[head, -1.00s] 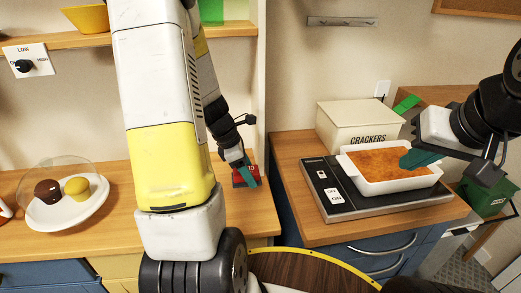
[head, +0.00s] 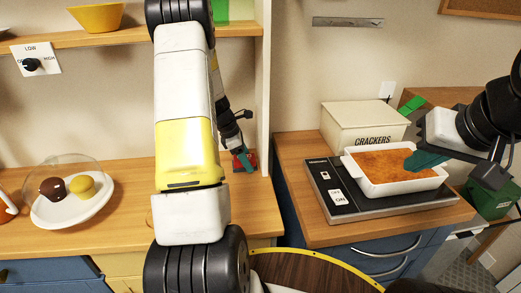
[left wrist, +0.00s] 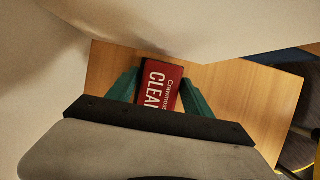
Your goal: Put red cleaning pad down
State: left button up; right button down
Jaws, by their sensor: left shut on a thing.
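The red cleaning pad (head: 238,164) is a small red block with white lettering. It is at the right end of the wooden counter (head: 130,215), near the white upright panel. My left gripper (head: 244,160) is shut on it. In the left wrist view the pad (left wrist: 160,84) sits between the two teal fingers over the wood. I cannot tell whether it touches the counter. My right gripper (head: 425,160) is beside the baking dish (head: 398,184), with one teal finger showing; its opening is unclear.
A plate (head: 70,212) with two cakes under a clear dome stands on the left. A shelf (head: 130,42) holds a yellow bowl (head: 97,17). The right counter holds a hot plate (head: 340,208), the dish and a cracker box (head: 362,127). The counter left of my arm is partly clear.

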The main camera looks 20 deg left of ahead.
pick_arm(q)
jog(key=shift+f, duration=0.15)
jog(key=o, duration=1.4)
jog(key=shift+f, duration=0.15)
jog(key=shift+o, duration=0.3)
jog(key=shift+s+d, duration=0.1)
jog(key=shift+s, duration=0.05)
jog(key=shift+s+f, duration=0.1)
jog(key=shift+f, duration=0.05)
jog(key=shift+r, duration=0.5)
jog(key=v, duration=0.5)
jog(key=shift+r, duration=0.2)
jog(key=s+a, duration=0.1)
jog(key=a, duration=0.2)
jog(key=s+a, duration=0.1)
jog(key=a, duration=0.2)
jog(key=s+a, duration=0.2)
jog(key=a, duration=0.2)
jog(key=shift+s+f, duration=0.1)
jog(key=shift+f, duration=0.1)
jog(key=shift+s+a, duration=0.25)
jog(key=shift+a, duration=0.25)
